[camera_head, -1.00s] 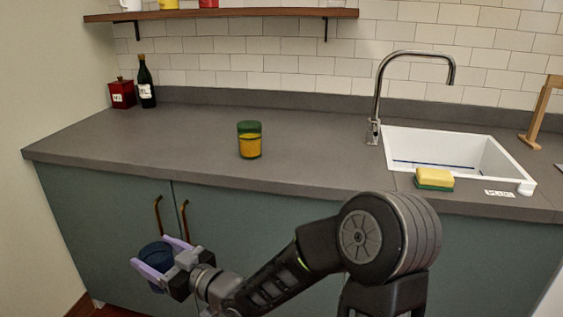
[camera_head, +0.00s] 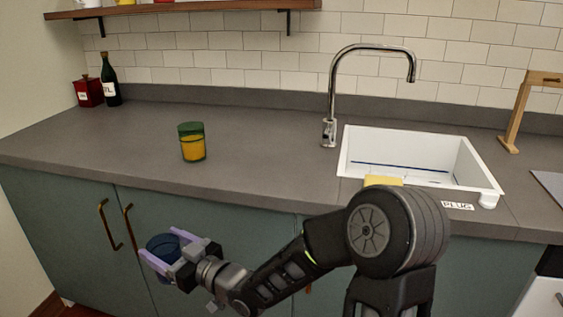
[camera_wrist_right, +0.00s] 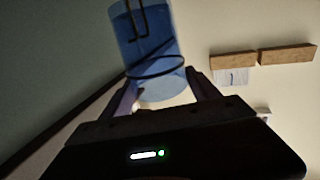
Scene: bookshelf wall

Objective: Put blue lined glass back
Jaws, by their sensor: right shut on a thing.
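My right gripper (camera_head: 176,257) is shut on a dark blue glass (camera_head: 160,243) in front of the lower cabinets, below the counter's front edge. In the right wrist view the blue glass (camera_wrist_right: 147,45) shows see-through blue with dark lines around it, between the two light purple fingers (camera_wrist_right: 160,95). A green and yellow glass (camera_head: 192,143) stands upright on the grey counter (camera_head: 260,150), apart from the gripper. My left gripper is not in view.
A wooden wall shelf (camera_head: 200,8) with several items hangs at the top left. A white sink (camera_head: 348,155) with a tall faucet (camera_head: 331,100) is at the right, with a yellow sponge (camera_head: 383,180) at its front. A red box (camera_head: 88,92) and dark bottle (camera_head: 110,82) stand at the far left.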

